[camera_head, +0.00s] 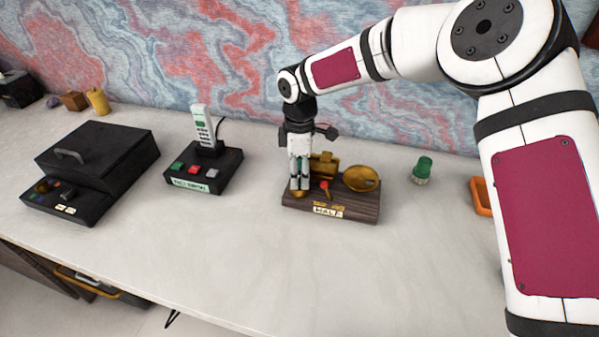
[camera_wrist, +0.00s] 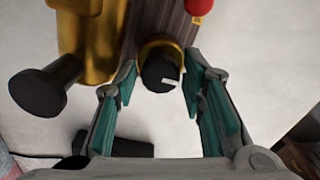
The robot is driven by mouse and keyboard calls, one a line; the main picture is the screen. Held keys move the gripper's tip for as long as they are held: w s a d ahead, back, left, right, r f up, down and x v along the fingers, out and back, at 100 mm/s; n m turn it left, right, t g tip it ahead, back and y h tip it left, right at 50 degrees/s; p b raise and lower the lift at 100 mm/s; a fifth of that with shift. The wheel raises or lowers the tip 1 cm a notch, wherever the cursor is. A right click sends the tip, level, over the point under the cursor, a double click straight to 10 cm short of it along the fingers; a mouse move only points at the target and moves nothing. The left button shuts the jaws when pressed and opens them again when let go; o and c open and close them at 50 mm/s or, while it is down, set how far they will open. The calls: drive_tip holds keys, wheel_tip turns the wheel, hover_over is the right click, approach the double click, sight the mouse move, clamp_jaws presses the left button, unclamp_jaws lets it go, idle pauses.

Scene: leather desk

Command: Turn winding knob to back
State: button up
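The winding knob (camera_wrist: 161,70) is black with a white mark and sits on a yellow-gold ring at the end of a dark wooden base (camera_head: 345,207). In the wrist view it lies between the teal-padded fingers of my gripper (camera_wrist: 158,93). A gap shows on each side, so the fingers are open around it and do not visibly touch it. The white mark points to the right in that view. In the head view my gripper (camera_head: 299,188) points down over the left end of the base and largely hides the knob.
The base carries gold parts (camera_head: 361,178), a red-tipped lever (camera_head: 324,186) and a label reading "HALF". A black crank handle (camera_wrist: 46,86) is close to my fingers. A phone unit (camera_head: 205,168) and black box (camera_head: 97,158) stand left; a green-topped item (camera_head: 422,168) stands right.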

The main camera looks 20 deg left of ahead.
sight(300, 175)
drive_tip(key=shift+r, duration=0.1)
wheel_tip(300, 175, up, 12)
idle(0.6)
